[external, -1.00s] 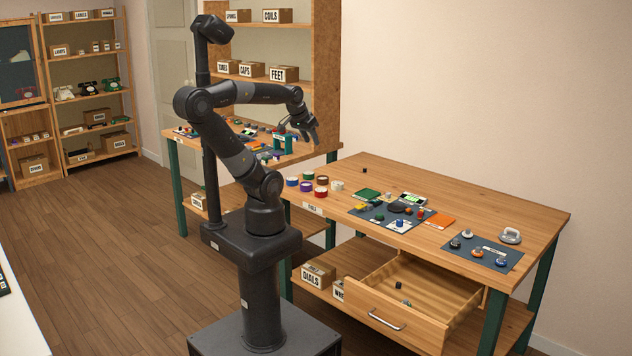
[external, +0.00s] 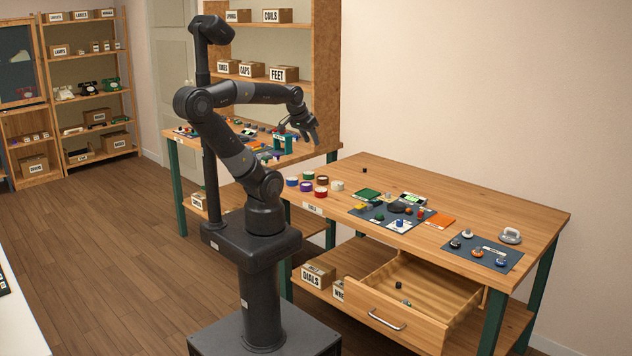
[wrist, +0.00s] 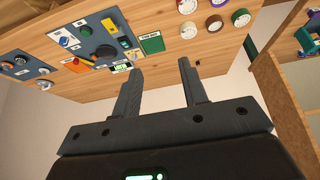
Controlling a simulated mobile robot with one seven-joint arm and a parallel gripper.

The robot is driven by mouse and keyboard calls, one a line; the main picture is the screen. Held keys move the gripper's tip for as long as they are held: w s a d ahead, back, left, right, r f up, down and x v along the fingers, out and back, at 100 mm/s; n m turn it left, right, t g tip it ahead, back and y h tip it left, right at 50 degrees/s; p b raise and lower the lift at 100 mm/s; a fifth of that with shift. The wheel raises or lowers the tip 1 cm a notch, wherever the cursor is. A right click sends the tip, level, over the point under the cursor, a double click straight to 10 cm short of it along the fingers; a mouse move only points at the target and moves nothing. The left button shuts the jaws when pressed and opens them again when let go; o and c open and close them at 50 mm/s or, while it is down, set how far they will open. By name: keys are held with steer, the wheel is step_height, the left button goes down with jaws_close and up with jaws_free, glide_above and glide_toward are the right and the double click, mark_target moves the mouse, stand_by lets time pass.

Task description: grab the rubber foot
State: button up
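A small black piece (external: 364,170), which looks like the rubber foot, sits alone near the back left edge of the wooden workbench (external: 480,195). In the wrist view a small dark spot (wrist: 197,63) beside the right fingertip seems to be the same piece.
A dark mat with parts (external: 375,215) lies mid-bench, and another mat (external: 500,262) lies to the right. The open drawer (external: 455,310) sticks out in front. A shelf unit (external: 326,90) stands behind my gripper.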

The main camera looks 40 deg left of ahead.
steer(key=shift+o, duration=0.3)
steer(key=w+a+f+t+y, duration=0.15)
steer(key=w+a, duration=0.35)
steer(key=w, duration=0.7)
steer(key=w+a+f+t+y, duration=0.15)
steer(key=w+a, duration=0.25)
steer(key=w, duration=0.8)
steer(key=w+a+f+m+h, duration=0.1)
steer(key=w+a+f+m, duration=0.15)
steer(key=w+f, duration=0.6)
steer(key=t+h, duration=0.2)
steer(key=h, duration=0.2)
glide_toward(362, 172)
step_height(362, 172, up, 5)
steer(key=s, duration=0.1)
steer(key=shift+w+d+f, duration=0.15)
steer(key=shift+d+f, duration=0.1)
steer(key=shift+f, duration=0.45)
steer(key=x, duration=0.5)
steer(key=shift+w, duration=0.15)
steer(key=shift+s+f+x, duration=0.1)
steer(key=shift+f+x, duration=0.05)
steer(key=shift+x, duration=1.2)
steer(key=shift+s+f+x, duration=0.1)
steer(key=shift+f+x, duration=0.05)
steer(key=shift+x, duration=1.2)
steer(key=shift+a, duration=0.1)
